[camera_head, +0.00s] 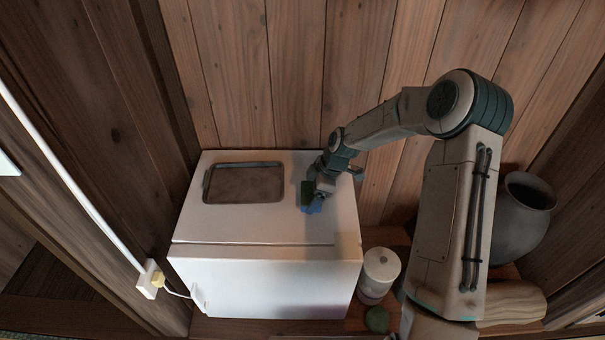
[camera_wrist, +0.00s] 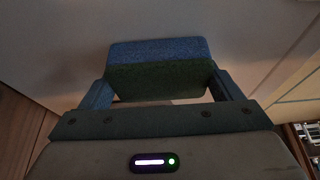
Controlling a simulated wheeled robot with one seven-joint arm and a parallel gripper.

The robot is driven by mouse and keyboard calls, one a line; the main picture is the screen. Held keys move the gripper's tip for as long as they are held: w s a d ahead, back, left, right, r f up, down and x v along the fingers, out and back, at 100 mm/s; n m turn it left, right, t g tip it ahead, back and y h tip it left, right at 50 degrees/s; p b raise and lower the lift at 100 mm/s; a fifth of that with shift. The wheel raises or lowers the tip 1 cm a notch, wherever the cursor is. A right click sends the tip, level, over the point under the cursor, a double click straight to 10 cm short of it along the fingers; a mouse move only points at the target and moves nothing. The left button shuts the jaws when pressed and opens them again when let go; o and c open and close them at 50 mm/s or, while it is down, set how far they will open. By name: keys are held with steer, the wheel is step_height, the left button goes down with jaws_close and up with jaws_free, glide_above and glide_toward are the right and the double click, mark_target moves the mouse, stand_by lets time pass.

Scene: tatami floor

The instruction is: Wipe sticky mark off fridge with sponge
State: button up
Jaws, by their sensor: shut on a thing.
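My gripper (camera_wrist: 165,95) is shut on a sponge (camera_wrist: 160,68), blue on one side and dark green on the other. The sponge sits between the two fingers in the wrist view. In the head view the sponge (camera_head: 307,193) is over the right part of the top of the white fridge (camera_head: 250,222), close to its surface. I cannot tell whether it touches. No sticky mark can be made out; the gripper and sponge may hide it.
A tray (camera_head: 243,183) lies on the fridge's top left. A white lidded canister (camera_head: 378,273) and a green round thing (camera_head: 377,319) stand right of the fridge. A dark pot (camera_head: 522,222) is at the right. A plug and socket (camera_head: 151,279) are at the left. Wooden walls enclose the space.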

steer(key=shift+a, duration=0.65)
steer(key=shift+a+f, duration=0.15)
steer(key=shift+a, duration=0.65)
steer(key=shift+d+r+p, duration=0.15)
steer(key=shift+r+p, duration=2.2)
steer(key=shift+r, duration=1.85)
